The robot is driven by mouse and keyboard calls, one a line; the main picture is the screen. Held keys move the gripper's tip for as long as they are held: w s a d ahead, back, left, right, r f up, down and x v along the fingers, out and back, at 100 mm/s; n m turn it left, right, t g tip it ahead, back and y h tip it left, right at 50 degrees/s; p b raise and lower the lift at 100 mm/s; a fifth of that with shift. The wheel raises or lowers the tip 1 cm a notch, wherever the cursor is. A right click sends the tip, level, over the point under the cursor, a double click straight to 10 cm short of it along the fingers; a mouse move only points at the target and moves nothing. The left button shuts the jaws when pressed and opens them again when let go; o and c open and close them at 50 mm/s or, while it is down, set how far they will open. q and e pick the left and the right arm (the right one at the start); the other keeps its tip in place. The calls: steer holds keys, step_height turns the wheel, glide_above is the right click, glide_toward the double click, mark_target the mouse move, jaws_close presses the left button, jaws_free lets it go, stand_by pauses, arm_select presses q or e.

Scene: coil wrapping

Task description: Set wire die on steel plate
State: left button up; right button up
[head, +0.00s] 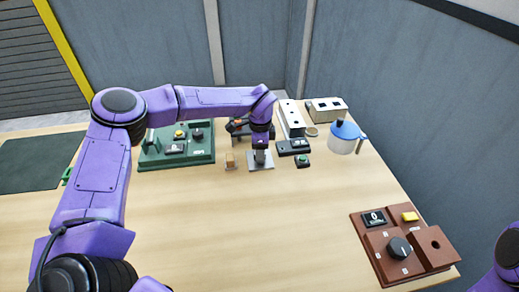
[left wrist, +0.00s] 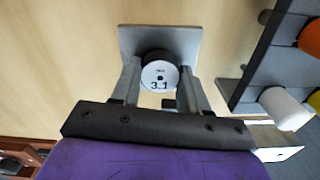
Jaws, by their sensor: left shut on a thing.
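The wire die (left wrist: 160,76) is a short round piece with a pale face marked 3.1 and a dark side. My left gripper (left wrist: 159,72) is shut on it, one finger on each side. The steel plate (left wrist: 190,41) is a grey square on the table, directly beyond the die. In the head view my left gripper (head: 262,157) points down over the steel plate (head: 268,166) and hides the die. I cannot tell whether the die touches the plate. My right gripper is not in view; only part of my right arm shows at the lower right.
A small wooden block (head: 230,160) stands just left of the plate. A dark rack with coloured pieces (left wrist: 262,62) is close on the right in the wrist view. A green machine (head: 180,155), a blue-topped jug (head: 343,138) and a brown control panel (head: 405,245) stand around. The front table is clear.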

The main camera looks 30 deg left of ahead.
arm_select(q)
steer(key=shift+f, duration=0.15)
steer(key=o, duration=1.3)
steer(key=shift+c, duration=0.2)
steer(key=shift+r, duration=0.4)
step_height(320, 180, up, 12)
steer(key=b, duration=0.2)
steer(key=shift+s+f+b, duration=0.15)
steer(key=shift+b, duration=0.25)
